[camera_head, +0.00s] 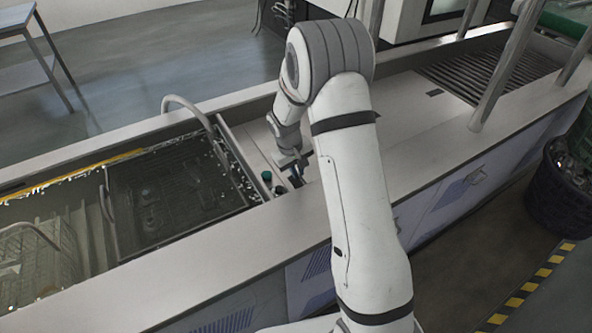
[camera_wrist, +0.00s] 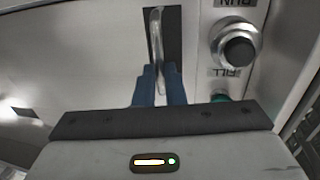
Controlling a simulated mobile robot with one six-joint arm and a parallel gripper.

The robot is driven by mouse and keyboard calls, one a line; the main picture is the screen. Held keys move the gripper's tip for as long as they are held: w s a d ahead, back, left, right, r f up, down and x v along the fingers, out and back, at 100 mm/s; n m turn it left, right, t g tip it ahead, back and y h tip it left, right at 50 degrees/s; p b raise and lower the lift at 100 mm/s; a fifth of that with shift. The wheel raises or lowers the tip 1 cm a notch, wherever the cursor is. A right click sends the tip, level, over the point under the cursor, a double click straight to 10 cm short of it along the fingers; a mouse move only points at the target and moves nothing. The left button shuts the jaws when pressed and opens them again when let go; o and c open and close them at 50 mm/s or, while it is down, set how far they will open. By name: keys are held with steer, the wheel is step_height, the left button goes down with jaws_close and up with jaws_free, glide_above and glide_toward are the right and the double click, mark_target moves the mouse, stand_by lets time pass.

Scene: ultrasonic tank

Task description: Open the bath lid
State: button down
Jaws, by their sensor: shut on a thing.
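My gripper (camera_head: 292,163) is down at the panel strip beside the tank, partly hidden by my own arm. In the wrist view, the blue fingers of my gripper (camera_wrist: 158,72) are shut on a slim metal handle (camera_wrist: 155,28) that stands in front of a dark slot (camera_wrist: 174,40). The open bath (camera_head: 180,190) to the left holds a dark basket under clear liquid. I cannot tell which surface is the bath lid.
A black knob (camera_wrist: 238,52) with upside-down lettering sits right of the handle, with a green button (camera_wrist: 219,98) below it. Curved basket handles (camera_head: 187,103) rise from the bath. A slatted rack (camera_head: 490,65) and upright posts stand at the right. A dark bin (camera_head: 560,195) is on the floor.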

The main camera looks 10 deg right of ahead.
steer(key=w+d, duration=0.3)
steer(key=d, duration=0.7)
steer(key=w+d, duration=0.3)
steer(key=d, duration=0.7)
steer(key=w+d+b, duration=0.1)
steer(key=w+d, duration=0.3)
steer(key=d, duration=0.7)
steer(key=shift+w, duration=0.1)
steer(key=c, duration=1.5)
jaws_free()
steer(key=shift+r, duration=0.15)
step_height(320, 180, up, 7)
steer(key=a, duration=0.1)
steer(key=shift+s+a+r+b, duration=0.2)
steer(key=shift+s+a+b, duration=0.05)
steer(key=shift+b, duration=0.15)
